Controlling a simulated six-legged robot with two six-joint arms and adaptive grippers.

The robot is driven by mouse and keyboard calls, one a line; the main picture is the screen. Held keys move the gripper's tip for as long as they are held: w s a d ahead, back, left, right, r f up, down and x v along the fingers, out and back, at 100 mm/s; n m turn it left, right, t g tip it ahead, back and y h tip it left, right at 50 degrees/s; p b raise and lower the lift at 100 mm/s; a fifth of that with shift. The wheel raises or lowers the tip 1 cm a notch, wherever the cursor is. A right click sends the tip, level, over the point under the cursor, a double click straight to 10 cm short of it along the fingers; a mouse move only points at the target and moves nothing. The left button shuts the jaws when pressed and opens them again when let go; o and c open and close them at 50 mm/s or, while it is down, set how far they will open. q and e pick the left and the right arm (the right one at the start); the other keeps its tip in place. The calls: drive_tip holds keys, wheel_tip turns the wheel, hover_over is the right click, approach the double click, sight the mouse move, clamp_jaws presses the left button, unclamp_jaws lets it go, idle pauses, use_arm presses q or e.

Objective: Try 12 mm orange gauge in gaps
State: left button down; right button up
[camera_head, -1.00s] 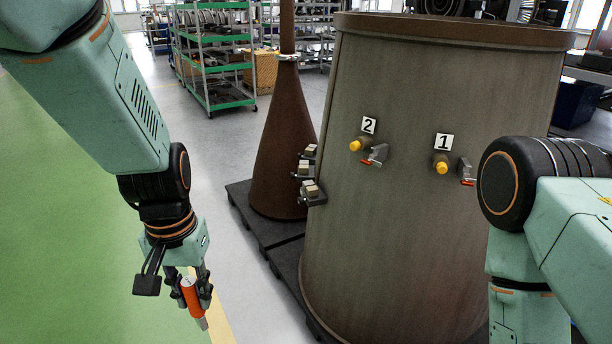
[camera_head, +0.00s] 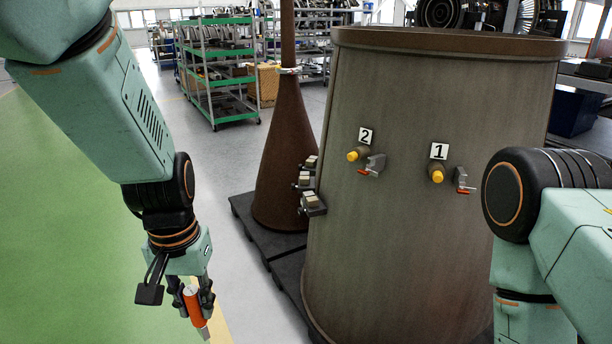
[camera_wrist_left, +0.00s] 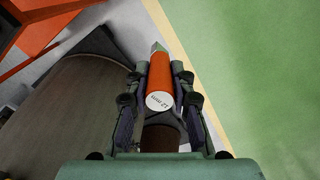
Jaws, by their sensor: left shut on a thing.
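My left gripper (camera_head: 197,300) is shut on the orange gauge (camera_head: 194,306), a cylinder with a grey tip pointing down. In the left wrist view the gauge (camera_wrist_left: 165,85) lies between the fingers, and its white end reads 12 mm. The gauge hangs in free space to the left of the large grey-brown casing (camera_head: 400,240). Several small blocks on brackets (camera_head: 310,203) stick out from the casing's left side; the gaps there are too small to make out. My right arm is at the right edge, and its gripper is out of view.
The casing carries labels 2 (camera_head: 365,136) and 1 (camera_head: 439,151), with yellow knobs and red-tipped levers. A brown cone (camera_head: 282,165) stands on a black pallet (camera_head: 244,208) behind. Green-edged shelving (camera_head: 218,70) is at the back. Floor is clear on the left.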

use_arm(q)
drive_tip(key=f+b, duration=0.1)
drive_tip(key=f, duration=0.2)
drive_tip(key=w+f+b, duration=0.1)
drive_tip(key=f+b, duration=0.1)
drive_tip(key=f, duration=0.2)
drive_tip(key=f+b, duration=0.2)
drive_tip(key=f, duration=0.1)
drive_tip(key=shift+w+a+f, duration=0.25)
drive_tip(key=shift+a, duration=0.1)
wheel_tip(320, 180, down, 22)
drive_tip(key=b, duration=0.9)
drive_tip(key=shift+s+r+b, duration=0.2)
drive_tip(key=shift+r+b, duration=0.05)
drive_tip(key=shift+b, duration=0.1)
